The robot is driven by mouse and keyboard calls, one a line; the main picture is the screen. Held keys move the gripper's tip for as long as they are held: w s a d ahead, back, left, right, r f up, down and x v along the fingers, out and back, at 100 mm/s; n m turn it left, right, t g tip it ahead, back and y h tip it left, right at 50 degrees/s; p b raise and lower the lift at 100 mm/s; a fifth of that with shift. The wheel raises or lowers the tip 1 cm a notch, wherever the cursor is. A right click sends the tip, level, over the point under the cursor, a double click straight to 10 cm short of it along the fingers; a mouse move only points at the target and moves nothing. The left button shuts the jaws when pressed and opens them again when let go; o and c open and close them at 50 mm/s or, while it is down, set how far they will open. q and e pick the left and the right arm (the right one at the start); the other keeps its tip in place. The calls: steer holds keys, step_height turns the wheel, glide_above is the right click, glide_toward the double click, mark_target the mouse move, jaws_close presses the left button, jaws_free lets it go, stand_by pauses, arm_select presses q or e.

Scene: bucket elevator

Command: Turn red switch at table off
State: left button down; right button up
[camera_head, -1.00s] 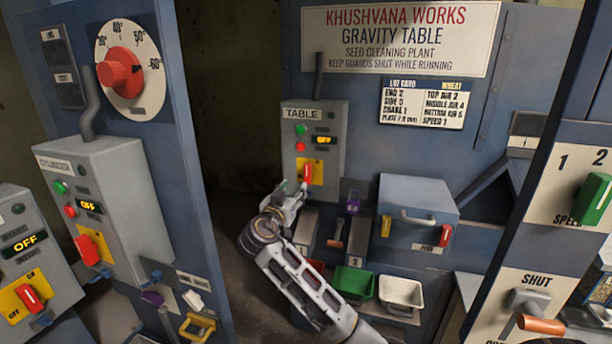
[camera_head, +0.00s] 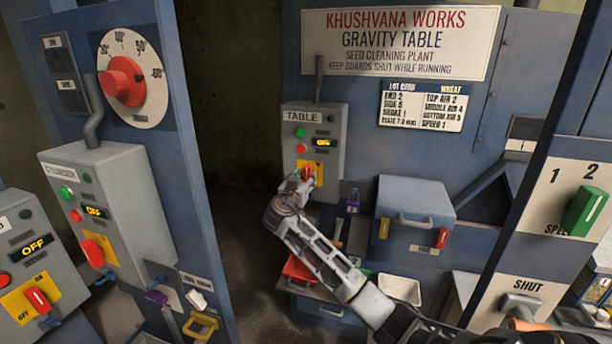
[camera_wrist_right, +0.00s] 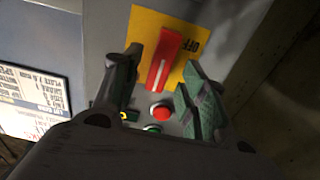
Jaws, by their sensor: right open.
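The red switch (camera_head: 308,172) sits on a yellow plate on the grey TABLE box (camera_head: 298,140), partly hidden by my gripper in the head view. The box's small lit display (camera_head: 323,142) appears to read OFF. In the right wrist view the red switch (camera_wrist_right: 162,62) is a tilted bar on the yellow plate (camera_wrist_right: 150,25), with OFF printed beside it. My right gripper (camera_head: 300,182) is at the switch. In the right wrist view its two fingers (camera_wrist_right: 161,68) are apart, one on each side of the switch; I cannot tell whether they touch it. My left gripper is not in view.
Red (camera_wrist_right: 160,113) and green (camera_wrist_right: 152,128) buttons are close to the fingers. The CYLINDER box (camera_head: 125,195), with its own red switch, stands at the left. A grey-blue drawer box (camera_head: 412,200) and a white bin (camera_head: 400,289) are right of the TABLE box.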

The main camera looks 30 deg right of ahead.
steer(key=shift+x, duration=0.95)
steer(key=shift+c, duration=0.4)
jaws_close()
